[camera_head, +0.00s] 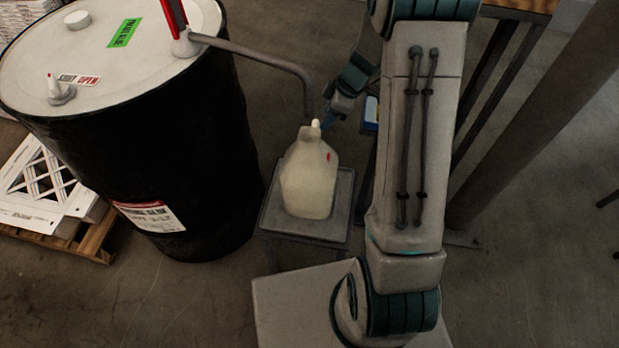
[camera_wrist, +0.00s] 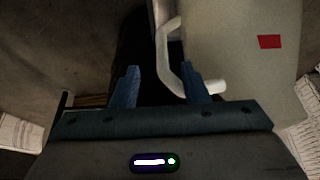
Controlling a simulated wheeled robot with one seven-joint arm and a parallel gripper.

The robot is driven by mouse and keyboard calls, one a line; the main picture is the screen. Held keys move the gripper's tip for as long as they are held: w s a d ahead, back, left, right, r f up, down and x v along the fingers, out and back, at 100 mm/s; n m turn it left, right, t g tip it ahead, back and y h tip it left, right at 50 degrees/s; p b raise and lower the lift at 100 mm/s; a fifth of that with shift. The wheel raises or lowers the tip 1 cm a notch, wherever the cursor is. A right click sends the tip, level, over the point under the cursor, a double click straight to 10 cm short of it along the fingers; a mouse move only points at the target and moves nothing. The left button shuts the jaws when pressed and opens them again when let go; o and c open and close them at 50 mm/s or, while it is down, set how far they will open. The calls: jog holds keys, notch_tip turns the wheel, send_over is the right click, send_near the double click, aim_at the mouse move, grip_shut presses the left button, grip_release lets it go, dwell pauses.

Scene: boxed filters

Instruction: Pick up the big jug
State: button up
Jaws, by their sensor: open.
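The big jug (camera_head: 308,180) is pale, translucent and upright on a small grey stand. It has a white cap (camera_head: 316,125) and a small red mark. In the wrist view the jug (camera_wrist: 235,45) fills the upper right, with its handle (camera_wrist: 163,50) running down toward the fingers. My gripper (camera_wrist: 162,78) is open, with two blue fingers. The handle shows between them in the picture, close to the right finger; I cannot tell whether it lies between them in depth. In the head view my gripper (camera_head: 331,115) is beside the jug's top, partly hidden by my arm.
A large black drum (camera_head: 190,140) stands left of the jug. Its pump pipe (camera_head: 270,62) arcs over to end just above the cap. The grey stand (camera_head: 300,235) is low. A wooden pallet (camera_head: 95,240) lies at the left. A dark-legged table (camera_head: 510,8) stands at the upper right.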

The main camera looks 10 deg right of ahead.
jog(key=x, duration=0.5)
jog(key=shift+s+a+f+b, duration=0.1)
jog(key=shift+f+b, duration=0.2)
grip_shut()
jog(key=shift+r, duration=0.1)
dwell(1.1)
